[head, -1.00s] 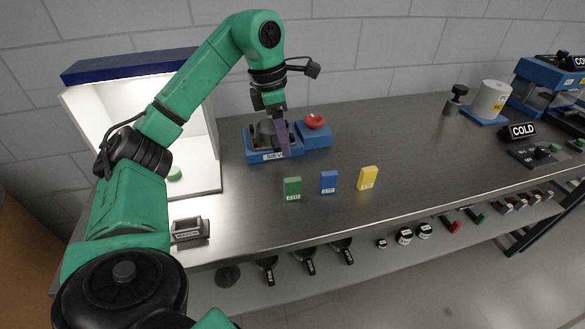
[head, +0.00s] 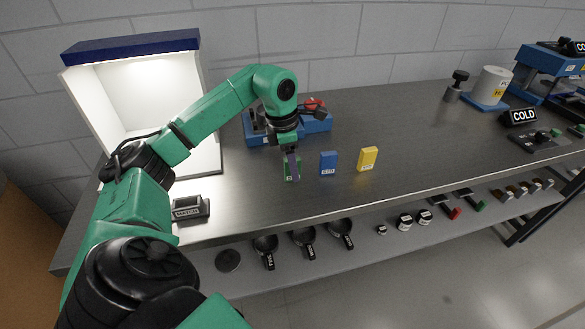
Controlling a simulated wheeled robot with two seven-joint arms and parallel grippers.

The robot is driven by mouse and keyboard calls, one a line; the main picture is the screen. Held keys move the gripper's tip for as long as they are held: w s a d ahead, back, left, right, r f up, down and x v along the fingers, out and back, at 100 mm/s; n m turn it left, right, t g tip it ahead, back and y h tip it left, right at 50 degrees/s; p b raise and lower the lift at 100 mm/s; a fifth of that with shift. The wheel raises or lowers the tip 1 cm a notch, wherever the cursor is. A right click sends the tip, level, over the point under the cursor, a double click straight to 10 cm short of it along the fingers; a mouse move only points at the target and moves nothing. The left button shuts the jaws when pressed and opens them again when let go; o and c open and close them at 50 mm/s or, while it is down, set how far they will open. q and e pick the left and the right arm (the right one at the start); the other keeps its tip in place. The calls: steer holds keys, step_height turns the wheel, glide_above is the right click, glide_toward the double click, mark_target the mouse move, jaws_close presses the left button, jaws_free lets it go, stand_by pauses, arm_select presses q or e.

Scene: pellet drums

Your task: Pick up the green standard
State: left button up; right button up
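The green standard (head: 287,170) is a small upright block labelled STD on the steel bench, left of a blue standard (head: 328,163) and a yellow standard (head: 367,159). My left gripper (head: 292,167) points down at the green standard, and its purple-grey finger covers part of the block. I cannot tell whether the fingers are open or closed on it. The green standard appears to stand on the bench. My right gripper is not in view.
A blue sieve unit (head: 258,134) with a red button stands behind the standards, partly hidden by my arm. A lit white booth (head: 150,105) is at left, with a small dark holder (head: 188,208) in front.

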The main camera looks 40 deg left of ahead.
arm_select(q)
jaws_close()
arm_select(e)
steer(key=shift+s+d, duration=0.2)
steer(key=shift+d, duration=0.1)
arm_select(q)
steer(key=shift+r, duration=0.1)
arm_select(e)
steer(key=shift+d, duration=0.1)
